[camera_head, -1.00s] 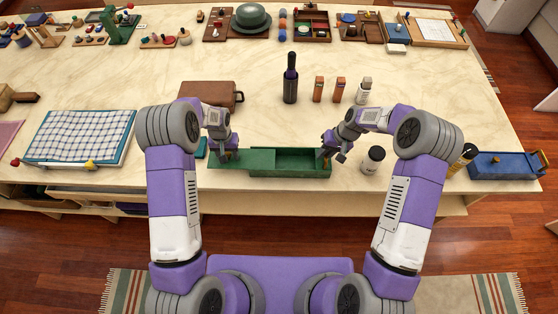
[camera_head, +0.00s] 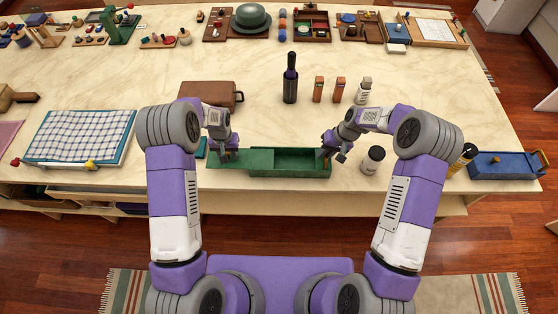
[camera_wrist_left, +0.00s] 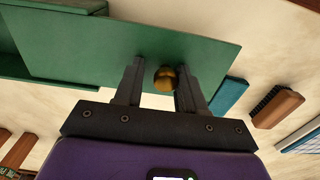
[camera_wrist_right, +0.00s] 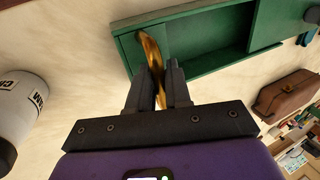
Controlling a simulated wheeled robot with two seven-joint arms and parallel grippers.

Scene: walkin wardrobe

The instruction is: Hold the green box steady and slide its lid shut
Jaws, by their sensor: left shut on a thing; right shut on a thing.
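The green box (camera_head: 290,172) lies near the table's front edge. Its flat green lid (camera_head: 257,159) sticks out to the left, and the right part of the box is uncovered and looks empty. My left gripper (camera_head: 226,155) is at the lid's outer end, its fingers on either side of a brass knob (camera_wrist_left: 165,78) in the left wrist view. My right gripper (camera_head: 327,153) is at the box's right end, shut on a brass handle (camera_wrist_right: 152,52) there, as the right wrist view shows. The fingers partly hide the handle.
A white bottle with a dark cap (camera_head: 372,160) stands close right of my right gripper. A brown case (camera_head: 212,93) and a dark wine bottle (camera_head: 290,80) stand behind the box. A checked cloth board (camera_head: 82,135) lies left, a blue box (camera_head: 503,165) right.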

